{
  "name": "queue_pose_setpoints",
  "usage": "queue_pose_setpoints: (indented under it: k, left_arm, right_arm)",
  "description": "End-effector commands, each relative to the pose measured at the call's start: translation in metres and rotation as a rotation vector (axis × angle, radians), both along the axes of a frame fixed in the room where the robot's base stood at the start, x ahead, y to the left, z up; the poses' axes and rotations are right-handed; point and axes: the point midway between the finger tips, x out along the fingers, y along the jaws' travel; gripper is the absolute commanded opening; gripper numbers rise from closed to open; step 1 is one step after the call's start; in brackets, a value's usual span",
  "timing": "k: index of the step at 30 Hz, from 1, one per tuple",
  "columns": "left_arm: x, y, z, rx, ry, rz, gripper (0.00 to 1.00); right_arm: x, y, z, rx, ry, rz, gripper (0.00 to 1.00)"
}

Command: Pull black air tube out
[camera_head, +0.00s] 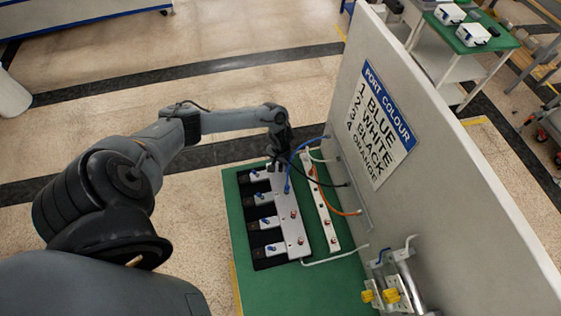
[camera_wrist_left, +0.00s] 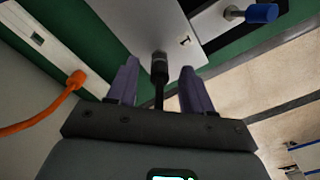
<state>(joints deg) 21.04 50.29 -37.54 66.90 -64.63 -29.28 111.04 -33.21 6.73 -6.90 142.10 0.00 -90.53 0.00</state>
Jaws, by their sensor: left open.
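My left gripper (camera_head: 281,157) is over the far end of the white port block (camera_head: 289,214) in the head view. In the left wrist view, its two purple fingers (camera_wrist_left: 160,88) are open. The black air tube (camera_wrist_left: 159,97) runs between them, with visible space on both sides. Its dark end fitting (camera_wrist_left: 159,68) meets the pale block surface. In the head view, the black tube (camera_head: 325,184) curves from near the gripper to the upright panel. The gripper partly hides its block end. My right gripper is not in view.
A blue tube (camera_head: 289,178) runs close to the gripper. An orange tube (camera_head: 332,208) and a white tube (camera_head: 334,258) lie nearby. A white strip (camera_head: 321,205) stands beside the block on the green board (camera_head: 325,290). The tall panel (camera_head: 440,170) bounds the right side.

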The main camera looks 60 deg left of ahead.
Motion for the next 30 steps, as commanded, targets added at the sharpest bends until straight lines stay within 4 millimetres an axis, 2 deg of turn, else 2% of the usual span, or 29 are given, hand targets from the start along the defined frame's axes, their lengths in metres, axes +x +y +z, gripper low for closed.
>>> queue_pose_setpoints:
  k: [6,16,17,18,21,22,30]
  left_arm:
    - [0.0002,-0.0002,0.0001,-0.001,-0.001,0.0,0.49]
    - [0.0003,-0.0003,0.0002,-0.001,-0.001,0.0,0.0]
    - [0.0002,-0.0002,0.0002,-0.001,-0.001,0.0,0.0]
    - [0.0002,-0.0002,0.0002,-0.001,-0.001,0.0,0.17]
    - [0.0002,-0.0002,0.0003,-0.001,-0.001,0.0,0.01]
    - [0.0002,-0.0002,0.0003,-0.001,-0.001,0.0,0.0]
    - [0.0003,-0.0002,0.001,-0.001,-0.001,0.0,0.0]
  right_arm:
    - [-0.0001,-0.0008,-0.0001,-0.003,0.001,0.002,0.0]
    - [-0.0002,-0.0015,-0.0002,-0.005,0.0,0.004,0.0]
    - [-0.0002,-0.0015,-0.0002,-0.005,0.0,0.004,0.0]
    - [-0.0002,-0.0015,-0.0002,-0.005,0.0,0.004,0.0]
    - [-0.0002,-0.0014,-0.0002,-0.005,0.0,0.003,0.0]
    - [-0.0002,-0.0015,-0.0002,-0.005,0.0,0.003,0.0]
    - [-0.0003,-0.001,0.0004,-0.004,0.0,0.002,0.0]
